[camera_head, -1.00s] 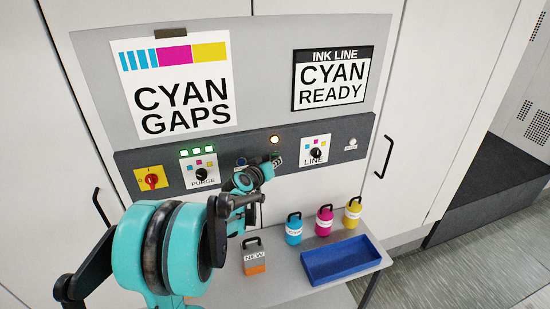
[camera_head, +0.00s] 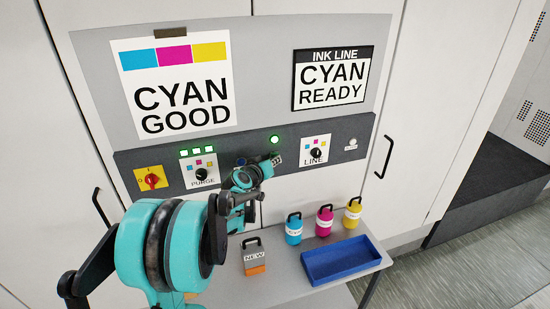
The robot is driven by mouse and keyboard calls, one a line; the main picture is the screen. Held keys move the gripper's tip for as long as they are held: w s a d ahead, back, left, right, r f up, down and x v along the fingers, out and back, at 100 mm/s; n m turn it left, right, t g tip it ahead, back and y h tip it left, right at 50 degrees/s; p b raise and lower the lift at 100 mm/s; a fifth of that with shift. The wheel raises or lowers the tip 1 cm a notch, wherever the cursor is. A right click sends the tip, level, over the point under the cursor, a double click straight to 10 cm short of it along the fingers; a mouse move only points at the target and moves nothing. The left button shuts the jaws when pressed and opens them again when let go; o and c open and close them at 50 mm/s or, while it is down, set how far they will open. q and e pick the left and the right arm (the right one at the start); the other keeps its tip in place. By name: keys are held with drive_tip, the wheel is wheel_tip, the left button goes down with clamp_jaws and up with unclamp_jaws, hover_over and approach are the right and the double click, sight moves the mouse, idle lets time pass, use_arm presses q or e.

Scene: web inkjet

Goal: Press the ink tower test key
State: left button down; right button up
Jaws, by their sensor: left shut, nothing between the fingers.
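The control strip (camera_head: 225,150) runs across the panel. My left gripper (camera_head: 277,159) is shut and empty, with its fingertips at the strip just below a round green lamp (camera_head: 275,139). I cannot tell whether the tips touch the strip. No key labelled test can be read; the gripper and wrist hide part of the strip. The left sign (camera_head: 180,95) reads CYAN GOOD under unbroken cyan, magenta and yellow bars. The right sign (camera_head: 332,78) reads INK LINE, CYAN READY. My right gripper is out of view.
The PURGE knob (camera_head: 201,174), LINE knob (camera_head: 316,153) and red-on-yellow switch (camera_head: 152,180) sit along the strip. Below, a shelf holds the NEW block (camera_head: 254,259), cyan (camera_head: 293,231), magenta (camera_head: 325,221) and yellow (camera_head: 352,214) bottles, and a blue tray (camera_head: 374,259).

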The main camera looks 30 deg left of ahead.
use_arm(q)
drive_tip(key=shift+s+d, duration=0.55)
drive_tip(key=shift+d, duration=0.1)
drive_tip(key=s+d, duration=0.3)
drive_tip(key=shift+s+d, duration=0.1)
drive_tip(key=shift+d, duration=0.3)
idle(0.9)
